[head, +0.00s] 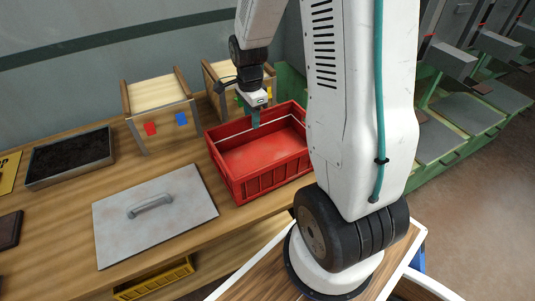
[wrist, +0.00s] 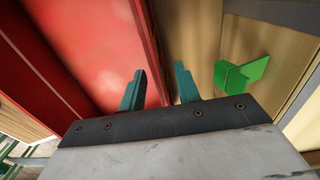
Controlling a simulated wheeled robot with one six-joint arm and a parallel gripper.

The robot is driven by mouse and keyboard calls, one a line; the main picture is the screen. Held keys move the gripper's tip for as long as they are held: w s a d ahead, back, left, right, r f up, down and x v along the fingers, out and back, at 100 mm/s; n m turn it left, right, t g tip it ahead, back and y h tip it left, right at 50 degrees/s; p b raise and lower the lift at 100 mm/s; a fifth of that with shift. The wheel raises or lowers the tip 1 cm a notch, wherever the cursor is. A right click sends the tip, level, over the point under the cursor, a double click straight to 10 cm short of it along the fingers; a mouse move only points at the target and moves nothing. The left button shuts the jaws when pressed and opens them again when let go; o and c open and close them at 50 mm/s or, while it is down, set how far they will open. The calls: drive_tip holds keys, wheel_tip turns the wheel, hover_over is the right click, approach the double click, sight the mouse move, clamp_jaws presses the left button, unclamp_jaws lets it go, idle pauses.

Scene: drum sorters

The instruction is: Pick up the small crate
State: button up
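A red open-topped crate (head: 262,178) sits on the wooden bench and looks empty. My gripper (head: 256,120) points down at the crate's back wall, left of its back right corner. In the wrist view my two teal fingers (wrist: 160,80) are apart. One finger is over the red inside of the crate (wrist: 95,45), the other over the wood outside it, with the crate's rim running between them. I cannot tell whether either finger touches the wall.
Two wooden stands with coloured tabs, one nearer (head: 160,105), are behind the crate; a green tab (wrist: 240,73) is close to my gripper. A metal plate with a handle (head: 157,215) and a dark-filled tray (head: 70,157) lie left. A yellow crate (head: 155,280) is below the bench.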

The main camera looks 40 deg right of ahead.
drive_tip(key=shift+f, duration=1.35)
clamp_jaws()
idle(0.3)
